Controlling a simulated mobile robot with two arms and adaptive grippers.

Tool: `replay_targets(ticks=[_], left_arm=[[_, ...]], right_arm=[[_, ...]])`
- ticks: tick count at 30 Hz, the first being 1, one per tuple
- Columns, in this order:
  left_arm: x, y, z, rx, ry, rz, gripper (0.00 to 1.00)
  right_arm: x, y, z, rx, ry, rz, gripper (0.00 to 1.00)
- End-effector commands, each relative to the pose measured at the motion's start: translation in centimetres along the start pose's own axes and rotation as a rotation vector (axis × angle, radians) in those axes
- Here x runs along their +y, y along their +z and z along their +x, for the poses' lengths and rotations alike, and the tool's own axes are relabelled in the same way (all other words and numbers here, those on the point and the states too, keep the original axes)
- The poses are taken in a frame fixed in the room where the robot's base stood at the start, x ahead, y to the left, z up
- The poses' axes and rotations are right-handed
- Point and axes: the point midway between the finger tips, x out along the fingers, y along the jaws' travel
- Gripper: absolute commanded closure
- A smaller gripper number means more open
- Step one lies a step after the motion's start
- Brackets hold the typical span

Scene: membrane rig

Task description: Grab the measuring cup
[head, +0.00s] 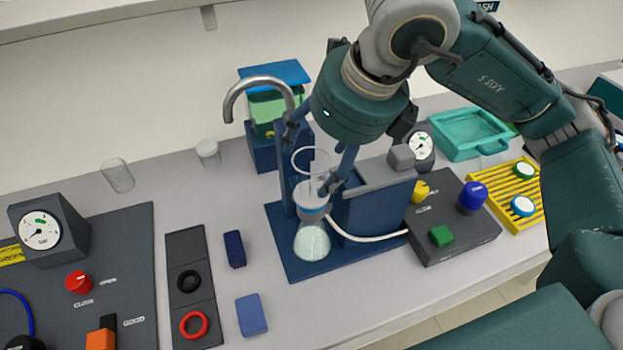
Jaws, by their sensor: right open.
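A clear, empty-looking cup (117,175) stands upright on the bench at the back left. A smaller clear, whitish cup (208,153) stands to its right. I cannot tell for certain which one is the measuring cup. My right gripper (319,168) is open, pointing down over the blue filter rig, well to the right of both cups. Its fingers are around or beside the clear glass funnel (312,158); contact is not clear. The funnel sits above a flask (312,241) with pale contents. My left gripper does not show.
A curved grey tap (258,82) rises close left of my right gripper. A blue-lidded green box (275,90) stands behind. A dark control box (445,222), teal tray (468,133) and yellow rack (518,192) fill the right. Bench between the cups and the rig is clear.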

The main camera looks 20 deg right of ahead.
Motion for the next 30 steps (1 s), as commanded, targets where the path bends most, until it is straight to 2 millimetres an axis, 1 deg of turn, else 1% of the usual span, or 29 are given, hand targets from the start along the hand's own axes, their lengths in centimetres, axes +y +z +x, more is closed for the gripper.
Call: replay_targets(ticks=[2, 6, 9, 11, 14, 19, 20, 21, 23, 24, 27, 30], left_arm=[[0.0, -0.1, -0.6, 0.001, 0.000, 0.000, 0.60], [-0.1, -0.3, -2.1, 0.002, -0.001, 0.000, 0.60], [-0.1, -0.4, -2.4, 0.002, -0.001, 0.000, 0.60], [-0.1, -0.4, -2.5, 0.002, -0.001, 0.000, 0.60], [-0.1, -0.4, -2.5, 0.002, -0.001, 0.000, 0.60], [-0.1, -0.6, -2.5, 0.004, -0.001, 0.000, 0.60], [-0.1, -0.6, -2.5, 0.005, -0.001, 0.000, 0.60], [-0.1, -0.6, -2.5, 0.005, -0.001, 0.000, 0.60], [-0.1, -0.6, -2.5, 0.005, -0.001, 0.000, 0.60], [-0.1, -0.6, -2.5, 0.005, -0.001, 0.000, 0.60], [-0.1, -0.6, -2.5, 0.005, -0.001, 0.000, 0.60], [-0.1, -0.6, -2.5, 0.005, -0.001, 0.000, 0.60]], right_arm=[[0.1, -0.1, 0.6, 0.005, 0.002, -0.001, 0.32], [0.4, -0.4, 2.5, 0.008, 0.003, -0.001, 0.32], [0.4, -0.5, 4.0, 0.005, 0.003, 0.000, 0.32], [0.4, -0.5, 4.7, 0.005, 0.003, 0.000, 0.32], [0.4, -0.5, 5.1, 0.002, 0.003, -0.002, 0.32], [0.4, -0.5, 5.2, 0.001, 0.003, -0.002, 0.32], [0.4, -0.5, 5.2, 0.001, 0.003, -0.002, 0.34], [0.4, -0.5, 5.2, 0.001, 0.003, -0.002, 0.42], [0.4, -0.5, 5.2, 0.001, 0.003, -0.002, 0.54], [0.4, -0.5, 5.2, 0.001, 0.003, -0.002, 0.62], [0.4, -0.5, 5.2, 0.001, 0.003, -0.002, 0.78], [0.4, -0.5, 5.2, 0.002, 0.003, -0.002, 0.79]])
